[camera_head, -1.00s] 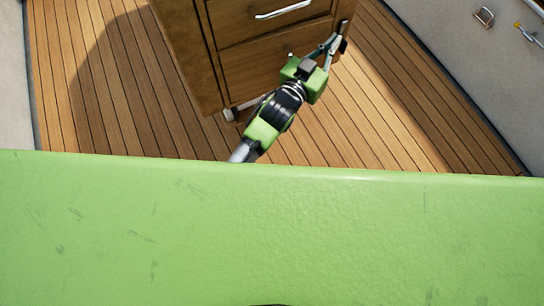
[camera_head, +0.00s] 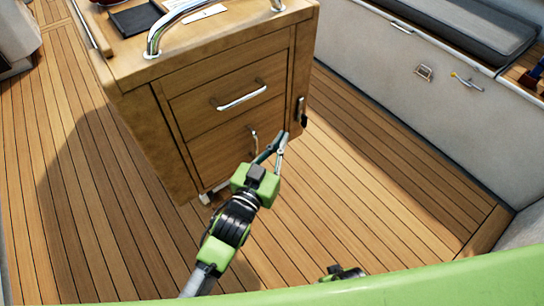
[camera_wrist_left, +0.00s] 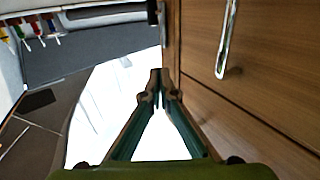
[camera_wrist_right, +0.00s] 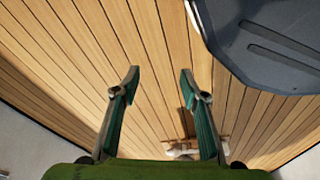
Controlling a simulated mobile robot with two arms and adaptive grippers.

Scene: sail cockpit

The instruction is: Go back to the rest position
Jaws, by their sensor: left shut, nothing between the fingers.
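My left gripper (camera_head: 281,140) is in front of the wooden cabinet (camera_head: 140,140), near the right edge of its lower drawer. It also shows in the left wrist view (camera_wrist_left: 158,80), its two fingers together at the tips with nothing between them. Whether it touches the cabinet front I cannot tell. My right gripper (camera_wrist_right: 160,74) is open and empty over the plank floor in the right wrist view. In the head view only a small dark and green part of my right arm shows at the bottom, above the green edge.
The cabinet has drawers with metal handles (camera_head: 242,97) and a curved rail (camera_head: 180,18) on top. A dark tray (camera_head: 135,18) lies on its top. A cushioned bench (camera_head: 465,35) runs along the right wall. Bare plank floor (camera_head: 400,190) lies right of the cabinet.

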